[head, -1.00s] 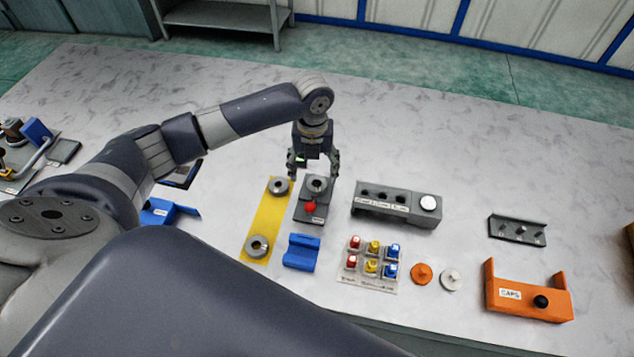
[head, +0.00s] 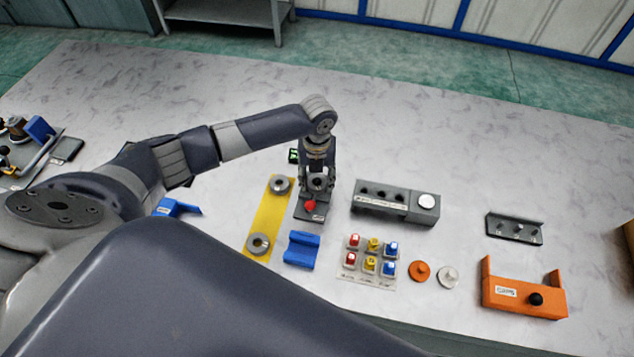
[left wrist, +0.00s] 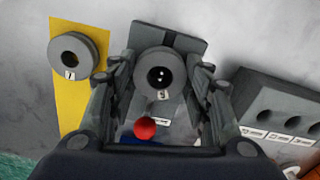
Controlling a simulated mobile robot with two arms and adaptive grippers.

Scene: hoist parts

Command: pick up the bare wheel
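A grey wheel (head: 318,182) with a dark centre sits on a dark grey fixture (head: 310,214) with a red ball knob. It also shows in the left wrist view (left wrist: 160,74), with a small numbered tag. My left gripper (head: 318,190) is at this wheel, its fingers on either side. In the left wrist view the open fingers (left wrist: 161,80) show gaps to the wheel. Two more grey wheels lie on the yellow strip, one at the far end (head: 280,184) and one at the near end (head: 258,243). I cannot tell which wheel is the bare one. My right gripper is not in view.
The yellow strip (head: 268,215) lies left of the fixture. A blue block (head: 302,250) stands in front. A grey block with holes (head: 395,200) stands to the right. Several coloured buttons, two discs and an orange holder (head: 525,295) lie further right. The table behind is clear.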

